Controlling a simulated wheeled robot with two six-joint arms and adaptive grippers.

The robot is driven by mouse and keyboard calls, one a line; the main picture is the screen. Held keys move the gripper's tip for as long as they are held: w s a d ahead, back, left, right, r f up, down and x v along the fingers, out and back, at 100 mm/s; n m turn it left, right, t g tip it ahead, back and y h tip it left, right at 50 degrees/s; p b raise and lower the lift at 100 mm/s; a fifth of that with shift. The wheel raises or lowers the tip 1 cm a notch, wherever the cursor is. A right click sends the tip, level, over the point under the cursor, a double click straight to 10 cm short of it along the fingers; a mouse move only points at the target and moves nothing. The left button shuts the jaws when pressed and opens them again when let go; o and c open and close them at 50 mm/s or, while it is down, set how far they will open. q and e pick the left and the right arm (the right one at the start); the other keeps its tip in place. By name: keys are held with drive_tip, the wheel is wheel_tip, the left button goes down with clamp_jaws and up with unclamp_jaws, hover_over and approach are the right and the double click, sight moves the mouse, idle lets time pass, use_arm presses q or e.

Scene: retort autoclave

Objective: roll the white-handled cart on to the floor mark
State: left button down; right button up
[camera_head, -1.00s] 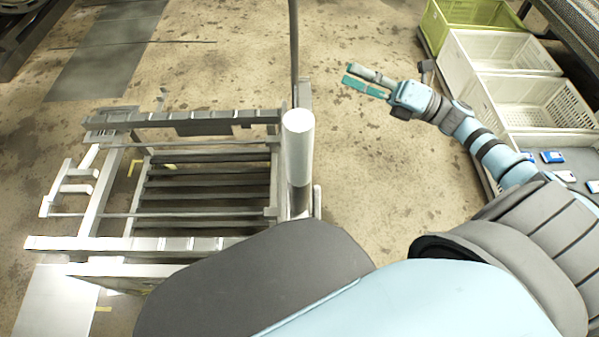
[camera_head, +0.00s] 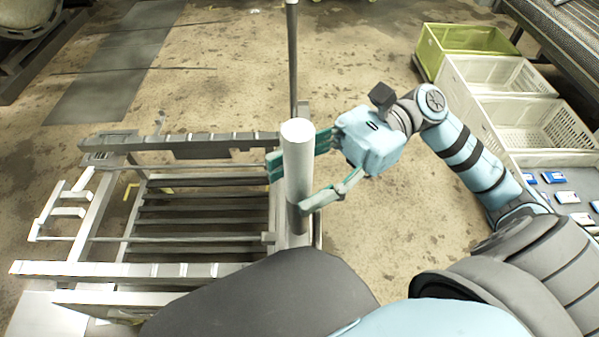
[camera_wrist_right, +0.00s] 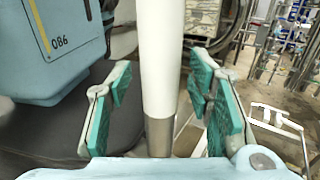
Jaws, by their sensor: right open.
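The cart (camera_head: 190,267) is a low metal frame with dark rollers, at the left of the head view. Its white upright handle (camera_head: 298,150) stands at its right end. My right gripper (camera_head: 291,186) is open, with a green-padded finger on either side of the handle. In the right wrist view the handle (camera_wrist_right: 161,60) stands between the open fingers (camera_wrist_right: 160,105), with gaps visible on both sides. Yellow corner lines (camera_head: 130,191) show on the floor through the cart's frame; most of any mark there is hidden by the cart. My left gripper is out of view.
White crates (camera_head: 500,75) and a green crate (camera_head: 465,42) stand at the right, beside a grey surface with blue-and-white packs (camera_head: 567,197). A thin dark post (camera_head: 292,60) rises beyond the handle. Open floor (camera_head: 225,60) lies beyond the cart.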

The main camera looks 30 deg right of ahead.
drive_tip(key=shift+a, duration=0.35)
drive_tip(key=shift+c, duration=0.3)
clamp_jaws()
